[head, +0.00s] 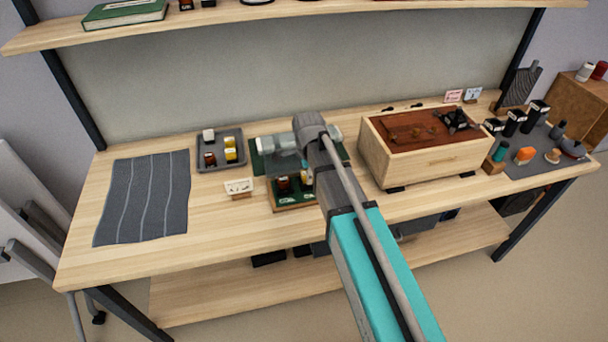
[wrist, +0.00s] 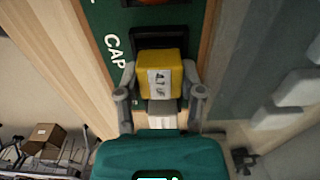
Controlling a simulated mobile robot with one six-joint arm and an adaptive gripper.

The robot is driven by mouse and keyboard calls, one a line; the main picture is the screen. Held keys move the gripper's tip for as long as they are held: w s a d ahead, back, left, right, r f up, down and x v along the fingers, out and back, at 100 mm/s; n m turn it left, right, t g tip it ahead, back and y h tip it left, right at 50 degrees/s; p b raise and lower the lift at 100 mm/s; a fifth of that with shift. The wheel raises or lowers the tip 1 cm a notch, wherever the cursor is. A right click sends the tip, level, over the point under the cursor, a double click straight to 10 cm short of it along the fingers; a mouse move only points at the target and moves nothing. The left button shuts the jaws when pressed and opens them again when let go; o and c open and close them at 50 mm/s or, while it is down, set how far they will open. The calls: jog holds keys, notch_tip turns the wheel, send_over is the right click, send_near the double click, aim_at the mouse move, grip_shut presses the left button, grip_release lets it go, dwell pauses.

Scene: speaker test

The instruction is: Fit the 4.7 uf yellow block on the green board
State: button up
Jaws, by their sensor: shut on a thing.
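My gripper (wrist: 160,80) is shut on a yellow block (wrist: 158,62), one finger on each side, in the wrist view. The block has a white label with dark marks that look like 4.7 uF. It is over the green board (wrist: 103,20), beside the printed letters CAP, with a dark square slot frame just behind it. I cannot tell whether the block touches the board. In the head view the green board (head: 292,204) stands on the bench with dark red and yellow blocks on it, and my arm hides part of it and the held block.
A grey tray (head: 238,164) left of the board holds white, yellow and dark red blocks. A small white sign (head: 239,187) stands in front of it. A wooden speaker box (head: 437,165) stands close on the right. A grey striped mat (head: 145,198) lies at left.

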jog(key=shift+f+b, duration=0.35)
dwell(0.6)
jog(key=o, duration=1.2)
jog(key=shift+r, duration=0.1)
